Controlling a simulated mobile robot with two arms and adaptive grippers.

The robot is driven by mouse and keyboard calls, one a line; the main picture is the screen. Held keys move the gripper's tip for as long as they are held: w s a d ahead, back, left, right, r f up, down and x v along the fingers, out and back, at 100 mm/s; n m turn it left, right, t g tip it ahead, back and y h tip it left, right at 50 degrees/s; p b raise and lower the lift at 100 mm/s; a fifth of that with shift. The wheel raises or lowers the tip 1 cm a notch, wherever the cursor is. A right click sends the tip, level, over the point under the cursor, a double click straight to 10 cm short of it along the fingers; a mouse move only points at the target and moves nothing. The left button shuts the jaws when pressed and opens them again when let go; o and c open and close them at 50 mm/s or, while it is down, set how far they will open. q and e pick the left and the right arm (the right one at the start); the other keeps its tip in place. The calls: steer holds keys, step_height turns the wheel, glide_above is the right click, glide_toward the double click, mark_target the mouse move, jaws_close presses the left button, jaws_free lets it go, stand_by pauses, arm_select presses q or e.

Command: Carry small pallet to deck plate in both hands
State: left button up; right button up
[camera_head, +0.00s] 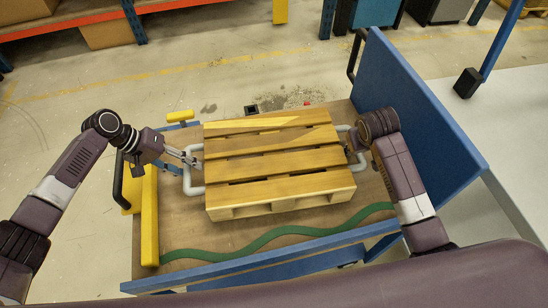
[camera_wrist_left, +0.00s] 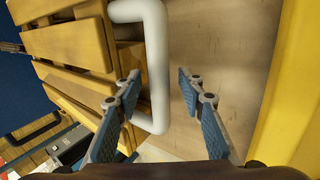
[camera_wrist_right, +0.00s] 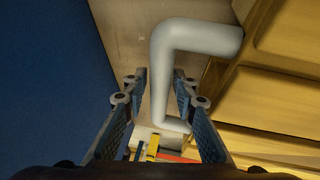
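The small pallet (camera_head: 270,167) of yellow wood slats lies flat on a brown board (camera_head: 170,225) with blue frame edges. It has a pale handle at its left end (camera_head: 191,182) and one at its right end (camera_head: 357,163). My left gripper (camera_head: 191,160) is at the left handle; in the left wrist view its open fingers stand either side of the handle bar (camera_wrist_left: 157,75) with gaps. My right gripper (camera_wrist_right: 160,75) is at the right handle, its fingers apart around the bar (camera_wrist_right: 163,80); contact is unclear. I cannot tell which surface is the deck plate.
A tall blue panel (camera_head: 415,110) stands right of the pallet, close to my right arm. Yellow blocks (camera_head: 149,215) edge the left side. A green wavy strip (camera_head: 285,232) lies in front of the pallet. A pale grey surface (camera_head: 510,120) lies beyond the panel.

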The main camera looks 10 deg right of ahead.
arm_select(q)
steer(key=c, duration=0.7)
arm_select(e)
jaws_close()
arm_select(q)
jaws_close()
steer(key=shift+w+r, duration=0.2)
steer(key=shift+r, duration=0.05)
arm_select(e)
steer(key=shift+w+r, duration=0.15)
steer(key=shift+r, duration=0.05)
arm_select(q)
steer(key=shift+r+p, duration=0.1)
steer(key=shift+p, duration=0.2)
arm_select(e)
steer(key=shift+r, duration=0.1)
